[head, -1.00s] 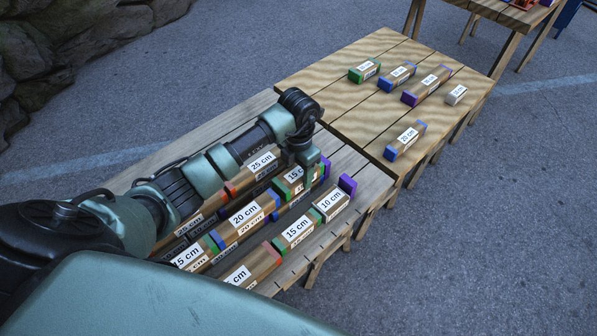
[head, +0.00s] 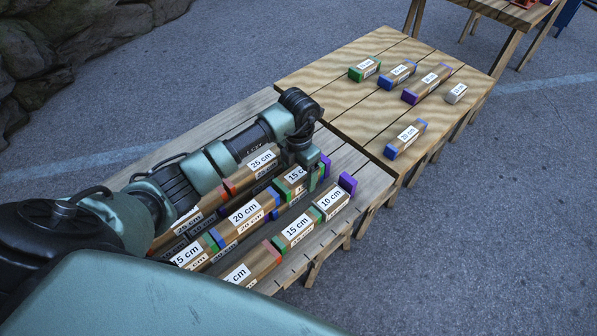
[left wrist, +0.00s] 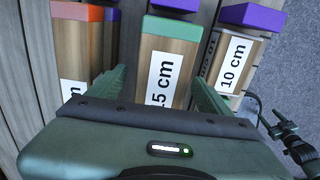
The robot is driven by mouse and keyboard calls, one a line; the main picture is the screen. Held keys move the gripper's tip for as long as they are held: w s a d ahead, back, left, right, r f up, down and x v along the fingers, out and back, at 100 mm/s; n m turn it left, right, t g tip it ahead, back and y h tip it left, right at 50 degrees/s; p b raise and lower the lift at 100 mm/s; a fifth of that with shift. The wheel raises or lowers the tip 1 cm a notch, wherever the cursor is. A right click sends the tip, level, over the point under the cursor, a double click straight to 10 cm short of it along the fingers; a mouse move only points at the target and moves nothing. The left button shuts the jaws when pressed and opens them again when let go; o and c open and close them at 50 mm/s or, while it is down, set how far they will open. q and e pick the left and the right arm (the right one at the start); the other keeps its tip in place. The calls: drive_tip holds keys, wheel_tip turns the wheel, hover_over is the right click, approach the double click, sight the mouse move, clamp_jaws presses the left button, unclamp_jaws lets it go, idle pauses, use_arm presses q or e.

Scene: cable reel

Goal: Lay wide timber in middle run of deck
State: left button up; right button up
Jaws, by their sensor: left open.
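The slatted deck (head: 372,190) carries labelled timbers in three runs. In the middle run, a 15 cm timber with a green end (head: 290,183) lies in line beyond a 20 cm timber (head: 245,214). My left gripper (head: 306,172) is over the far end of that 15 cm timber. In the left wrist view, my left gripper (left wrist: 160,92) has its fingers apart, one on each side of the 15 cm timber (left wrist: 168,62). I cannot tell whether they touch it. A purple end block (left wrist: 176,5) lies just beyond its green end.
A plank table (head: 350,110) beyond the deck holds several loose timbers, including a 20 cm one with blue ends (head: 406,139). A 10 cm timber (head: 331,202) and a 15 cm timber (head: 295,232) lie in the right run. A 25 cm timber (head: 254,168) lies in the left run.

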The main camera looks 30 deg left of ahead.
use_arm(q)
wheel_tip(320, 180, up, 8)
drive_tip(key=shift+f, duration=0.1)
idle(0.4)
